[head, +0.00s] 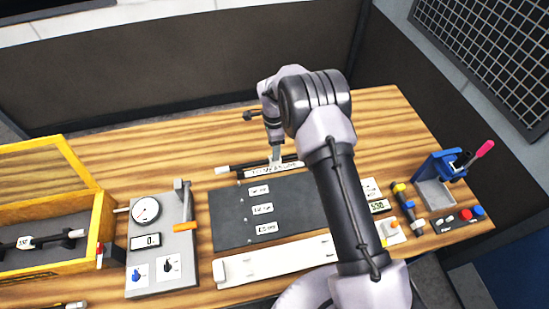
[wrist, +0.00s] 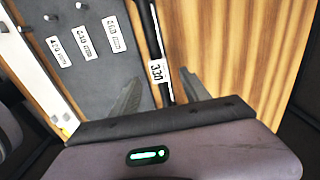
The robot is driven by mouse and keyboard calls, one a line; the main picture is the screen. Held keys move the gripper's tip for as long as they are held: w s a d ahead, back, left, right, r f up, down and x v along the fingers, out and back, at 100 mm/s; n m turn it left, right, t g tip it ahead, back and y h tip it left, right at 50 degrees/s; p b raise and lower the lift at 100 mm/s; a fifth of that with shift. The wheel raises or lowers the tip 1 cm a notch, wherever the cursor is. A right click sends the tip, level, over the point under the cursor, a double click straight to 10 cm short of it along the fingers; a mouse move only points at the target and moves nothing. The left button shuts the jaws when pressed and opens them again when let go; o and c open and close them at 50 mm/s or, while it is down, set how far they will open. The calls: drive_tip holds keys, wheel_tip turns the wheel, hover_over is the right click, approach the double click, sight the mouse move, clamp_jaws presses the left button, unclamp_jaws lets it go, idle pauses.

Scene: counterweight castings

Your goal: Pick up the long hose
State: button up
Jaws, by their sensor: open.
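A black hose with a white label lies on the wooden table at the far edge of the dark board (head: 225,220). In the wrist view the hose (wrist: 153,35) runs between my two fingers, and its label (wrist: 157,72) seems to read about 320 or 330. My gripper (head: 276,158) is open and points down over the hose; its fingers (wrist: 160,95) stand on either side of it. I cannot tell whether they touch it. A second dark hose (head: 55,239) with a white label lies in the yellow box at left.
The yellow-rimmed wooden box (head: 92,240) stands open at left. A grey gauge unit (head: 165,255) with a dial is beside it. A white ruler-like rail (head: 275,262) lies in front of the board. A blue clamp press (head: 440,165) stands at right. The back of the table is clear.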

wheel_tip(320, 180, down, 6)
drive_tip(key=shift+d+r+p, duration=0.1)
drive_tip(key=shift+d+p, duration=0.05)
drive_tip(key=shift+p, duration=0.15)
drive_tip(key=shift+s+r, duration=0.1)
clamp_jaws()
drive_tip(key=shift+r, duration=0.1)
